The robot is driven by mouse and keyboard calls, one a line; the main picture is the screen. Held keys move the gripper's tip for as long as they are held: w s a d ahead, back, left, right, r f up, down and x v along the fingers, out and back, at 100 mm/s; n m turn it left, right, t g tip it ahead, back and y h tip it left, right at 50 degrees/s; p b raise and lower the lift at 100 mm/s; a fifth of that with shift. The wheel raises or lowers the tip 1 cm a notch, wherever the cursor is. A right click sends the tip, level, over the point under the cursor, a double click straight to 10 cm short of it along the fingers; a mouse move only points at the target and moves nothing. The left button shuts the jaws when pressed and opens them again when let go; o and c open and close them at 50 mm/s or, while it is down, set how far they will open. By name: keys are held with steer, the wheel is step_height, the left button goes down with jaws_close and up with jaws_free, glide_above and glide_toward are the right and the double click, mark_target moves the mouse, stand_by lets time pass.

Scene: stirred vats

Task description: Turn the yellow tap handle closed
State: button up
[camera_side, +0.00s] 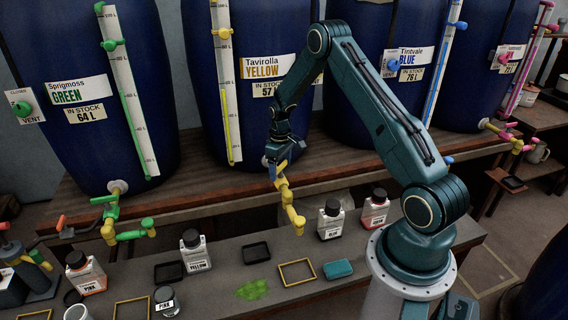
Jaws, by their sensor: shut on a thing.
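The yellow tap (290,205) juts out from the shelf front below the blue vat labelled Tavirolla YELLOW (262,67). Its spout end hangs low over the bench. My gripper (273,167) is at the upper end of this tap and is shut on the yellow tap handle. The handle is mostly hidden behind the fingers, so its angle cannot be told.
A green tap (118,228) stands at the left and a pink tap (512,135) at the right. Bottles labelled YELLOW (196,252) and BLUE (330,220) stand on the bench. A yellow square frame (297,272), a teal sponge (338,269) and a green spill (252,290) lie there.

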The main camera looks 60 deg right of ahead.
mark_target(280, 165)
steer(key=m, duration=0.4)
steer(key=shift+m, duration=0.4)
steer(key=m, duration=0.4)
steer(key=o, duration=1)
steer(key=shift+r, duration=0.15)
step_height(280, 165, up, 14)
steer(key=shift+f, duration=0.2)
steer(key=shift+r, duration=0.1)
stand_by(0.3)
